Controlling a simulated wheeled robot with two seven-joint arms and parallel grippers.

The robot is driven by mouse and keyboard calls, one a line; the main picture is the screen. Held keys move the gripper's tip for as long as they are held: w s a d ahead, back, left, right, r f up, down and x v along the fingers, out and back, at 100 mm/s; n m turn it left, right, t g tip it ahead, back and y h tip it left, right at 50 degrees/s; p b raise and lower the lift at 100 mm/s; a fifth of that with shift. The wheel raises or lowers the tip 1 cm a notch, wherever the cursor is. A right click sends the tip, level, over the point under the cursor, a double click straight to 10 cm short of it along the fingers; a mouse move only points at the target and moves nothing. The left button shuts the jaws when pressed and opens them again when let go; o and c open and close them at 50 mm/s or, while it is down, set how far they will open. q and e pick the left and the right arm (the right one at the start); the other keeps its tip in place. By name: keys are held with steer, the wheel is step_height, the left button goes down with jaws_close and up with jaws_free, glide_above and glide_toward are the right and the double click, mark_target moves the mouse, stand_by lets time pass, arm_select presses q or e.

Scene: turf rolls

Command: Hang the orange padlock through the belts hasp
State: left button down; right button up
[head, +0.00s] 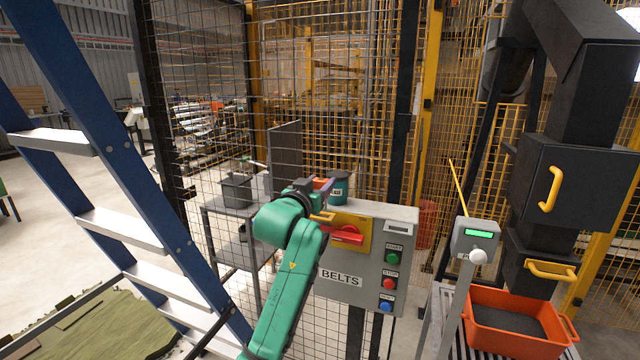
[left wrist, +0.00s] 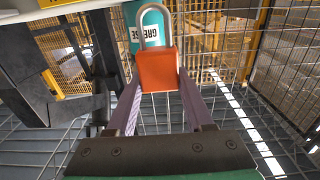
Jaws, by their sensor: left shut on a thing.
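My left gripper (left wrist: 158,78) is shut on the orange padlock (left wrist: 157,71), with a finger on each side of its body. The padlock's silver shackle (left wrist: 152,24) points up and away from the gripper in the left wrist view. In the head view my left gripper (head: 323,187) is above the upper left of the grey BELTS box (head: 340,288); the padlock is hard to make out there. The box carries a red handle (head: 346,235) on a yellow plate. A yellow tab (head: 322,217) beside the handle may be the hasp; my arm partly hides it. My right gripper is not in view.
A teal grease tin (head: 339,188) stands on the box top, close to my gripper; it shows behind the shackle (left wrist: 138,40). Mesh fencing is behind. A blue ladder (head: 120,165) stands left, an orange bin (head: 487,342) right.

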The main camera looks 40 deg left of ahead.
arm_select(q)
steer(key=shift+p, duration=0.35)
stand_by(0.4)
steer(key=shift+f+b, duration=1.85)
steer(key=shift+f, duration=0.75)
steer(key=shift+c, duration=1)
jaws_free()
steer(key=shift+r, duration=0.1)
